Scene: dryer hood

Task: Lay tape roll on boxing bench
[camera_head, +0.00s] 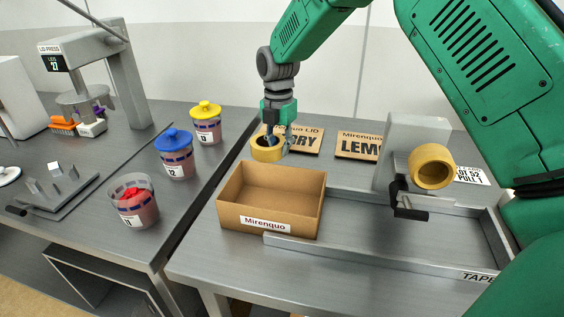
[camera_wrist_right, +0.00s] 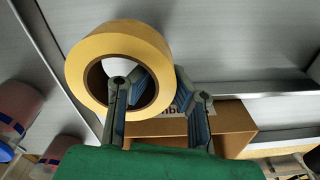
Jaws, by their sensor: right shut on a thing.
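The yellow tape roll (camera_head: 267,154) hangs in my right gripper (camera_head: 275,137), just behind the open cardboard box in the head view. In the right wrist view the tape roll (camera_wrist_right: 84,60) is large, with one finger of the right gripper (camera_wrist_right: 160,90) through its hole and the other outside its rim. The gripper is shut on the roll's wall. The roll appears held above the boxing bench (camera_head: 215,280); its exact height is hard to tell. My left gripper is in neither view.
The open box (camera_head: 268,225) is on the bench by a metal rail. A tape dispenser (camera_head: 408,200) with another roll (camera_head: 432,167) stands right. Two lid boards (camera_head: 360,146) lie behind. Several pots (camera_head: 134,203) stand on the left table. Bare bench shows at the front.

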